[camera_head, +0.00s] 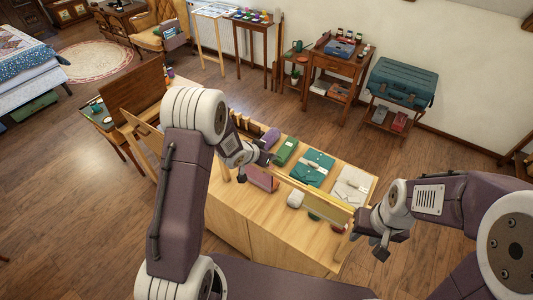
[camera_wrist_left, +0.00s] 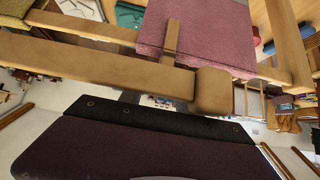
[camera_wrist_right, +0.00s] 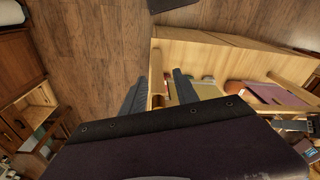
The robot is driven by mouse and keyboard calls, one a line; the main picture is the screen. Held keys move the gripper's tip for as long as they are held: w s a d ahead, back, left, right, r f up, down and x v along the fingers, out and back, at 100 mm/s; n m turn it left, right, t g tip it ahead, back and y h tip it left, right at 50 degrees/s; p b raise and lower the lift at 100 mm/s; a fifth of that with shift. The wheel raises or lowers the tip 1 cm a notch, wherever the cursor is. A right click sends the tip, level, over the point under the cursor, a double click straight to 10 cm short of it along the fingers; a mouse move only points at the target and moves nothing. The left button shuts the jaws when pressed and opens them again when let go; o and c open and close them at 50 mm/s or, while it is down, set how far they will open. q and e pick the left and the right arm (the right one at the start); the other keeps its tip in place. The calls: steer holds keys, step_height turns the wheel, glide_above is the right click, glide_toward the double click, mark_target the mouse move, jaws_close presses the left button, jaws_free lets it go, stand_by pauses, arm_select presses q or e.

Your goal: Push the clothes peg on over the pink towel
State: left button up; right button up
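The pink towel (camera_head: 262,178) hangs over the wooden rail near its left end. It also shows in the left wrist view (camera_wrist_left: 205,35). There a short wooden piece (camera_wrist_left: 171,40), perhaps the clothes peg, stands upright against the towel at the rail. I cannot tell whether it grips the towel. My left gripper (camera_head: 240,158) is close to the towel's end of the rail; its fingers are hidden behind wood in its wrist view. My right gripper (camera_head: 378,243) is at the rail's right end. Its two fingers (camera_wrist_right: 160,90) are apart, with wood seen between them.
A yellowish towel (camera_head: 332,208) hangs at the right of the rail. Open floor (camera_head: 420,170) lies to the right.

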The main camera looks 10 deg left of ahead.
arm_select(q)
steer(key=shift+s+r, duration=0.15)
steer(key=shift+s, duration=0.05)
steer(key=v, duration=0.8)
steer(key=shift+s+a+r, duration=0.15)
steer(key=shift+r, duration=0.05)
stand_by(0.5)
